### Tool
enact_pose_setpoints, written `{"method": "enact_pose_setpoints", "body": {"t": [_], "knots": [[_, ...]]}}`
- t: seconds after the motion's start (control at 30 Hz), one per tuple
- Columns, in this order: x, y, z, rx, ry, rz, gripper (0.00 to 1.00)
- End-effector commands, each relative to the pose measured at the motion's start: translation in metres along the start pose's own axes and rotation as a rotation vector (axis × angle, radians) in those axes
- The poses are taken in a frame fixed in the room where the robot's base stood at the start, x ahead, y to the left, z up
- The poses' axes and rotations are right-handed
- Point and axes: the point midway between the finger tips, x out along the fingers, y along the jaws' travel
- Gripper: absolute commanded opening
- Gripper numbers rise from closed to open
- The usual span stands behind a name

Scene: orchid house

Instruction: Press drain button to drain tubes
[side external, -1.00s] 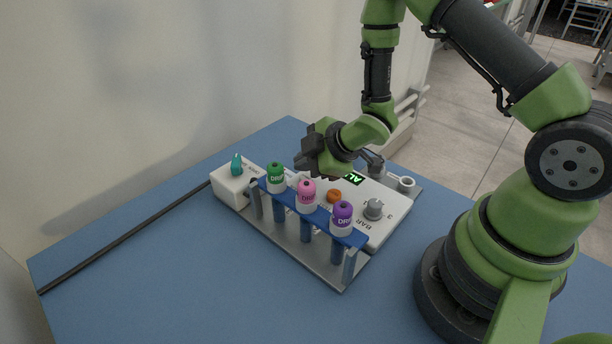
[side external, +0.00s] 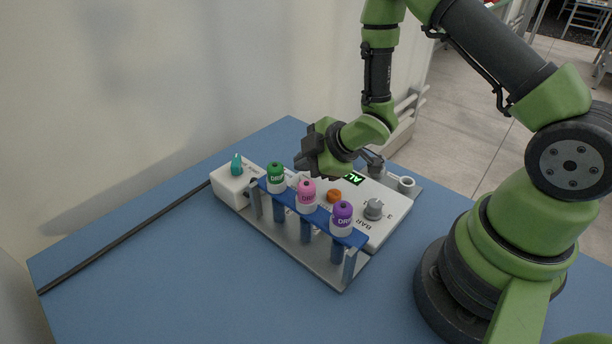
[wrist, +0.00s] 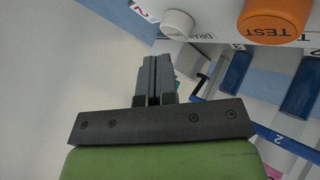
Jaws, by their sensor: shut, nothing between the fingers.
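The drain button is a white round cap (wrist: 178,23) beside printing that begins "DRA" in the wrist view. It stands beyond and slightly right of my fingertips, with a visible gap in the picture. My gripper (wrist: 156,62) is shut and empty. In the side view my gripper (side external: 302,165) hovers over the back of the white panel (side external: 392,222), behind the capped tubes, and I cannot make out the drain button there. The tubes stand in a blue rack (side external: 322,219) with green (side external: 275,172), pink (side external: 307,189) and purple (side external: 342,211) caps.
An orange TEST button (side external: 334,196) and a grey knob (side external: 373,209) sit on the panel, near a lit green display (side external: 354,178). A white box with a teal knob (side external: 237,165) is at left. The blue table (side external: 190,285) is clear in front.

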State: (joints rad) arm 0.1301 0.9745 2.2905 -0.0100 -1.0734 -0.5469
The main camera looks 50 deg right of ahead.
Motion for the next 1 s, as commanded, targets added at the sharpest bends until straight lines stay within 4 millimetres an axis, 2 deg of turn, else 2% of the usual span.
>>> {"method": "enact_pose_setpoints", "body": {"t": [1.0], "knots": [[0.0086, -0.0061, 0.0061, 0.000, 0.000, 0.000, 0.00]]}}
